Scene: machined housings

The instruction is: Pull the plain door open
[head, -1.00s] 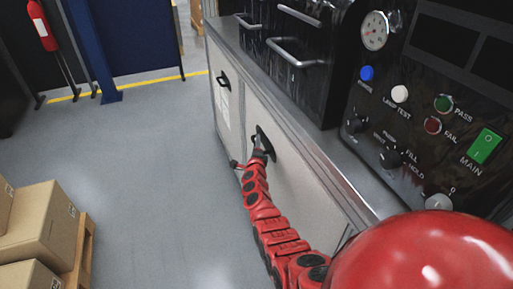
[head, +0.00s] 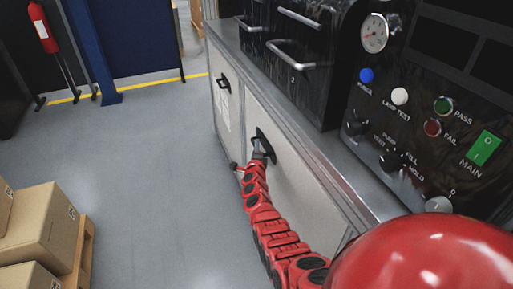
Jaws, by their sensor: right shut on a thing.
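The plain door (head: 290,165) is the nearer pale grey door in the cabinet below the worktop, with a black handle (head: 266,138) near its far edge. It looks flush with the cabinet front. My right gripper (head: 261,150), at the end of my red arm, is shut on this handle. The jaws are small and dark here, and part of the handle is hidden behind them. My left gripper is out of view.
Grey floor (head: 150,150) is clear in front of the doors. Cardboard boxes (head: 42,225) on a wooden pallet (head: 79,258) stand at lower left. A control panel (head: 430,110) and black drawer units (head: 300,75) sit above the worktop.

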